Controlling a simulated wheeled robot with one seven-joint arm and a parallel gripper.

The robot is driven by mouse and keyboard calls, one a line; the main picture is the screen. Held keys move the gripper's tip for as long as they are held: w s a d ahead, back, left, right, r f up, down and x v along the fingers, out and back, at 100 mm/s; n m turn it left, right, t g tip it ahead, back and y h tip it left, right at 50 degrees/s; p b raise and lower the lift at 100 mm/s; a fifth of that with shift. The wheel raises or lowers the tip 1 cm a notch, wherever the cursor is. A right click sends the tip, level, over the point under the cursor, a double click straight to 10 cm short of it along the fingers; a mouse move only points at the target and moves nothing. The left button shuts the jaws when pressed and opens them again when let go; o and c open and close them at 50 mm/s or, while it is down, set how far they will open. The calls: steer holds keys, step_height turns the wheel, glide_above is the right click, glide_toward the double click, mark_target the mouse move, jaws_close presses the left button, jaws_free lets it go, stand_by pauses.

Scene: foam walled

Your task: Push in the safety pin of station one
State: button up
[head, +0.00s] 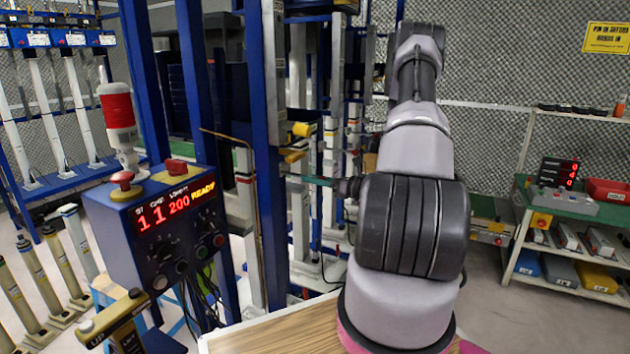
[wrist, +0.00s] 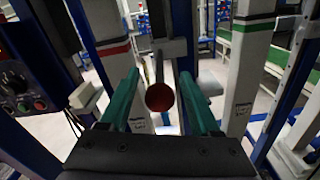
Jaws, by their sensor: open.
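A round red knob (wrist: 160,97), apparently the end of the safety pin, shows in the wrist view between my two teal fingers. A thin grey rod and bracket (wrist: 172,48) show behind it, between pale uprights. My gripper (wrist: 160,78) is open, with one finger on each side of the knob and a visible gap at both sides. Whether the knob lies at fingertip depth or beyond I cannot tell. In the head view my gripper (head: 314,180) reaches left toward the blue frame post (head: 268,190). The knob cannot be made out there.
A control box (head: 165,235) with a red display reading "1 1 200 READY" stands at left. Yellow blocks (head: 298,143) sit on the frame just above my gripper. Pale uprights (wrist: 250,65) flank my fingers. A shelf (head: 570,245) stands at right; the floor before it is clear.

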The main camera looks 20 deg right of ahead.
jaws_close()
stand_by(1.3)
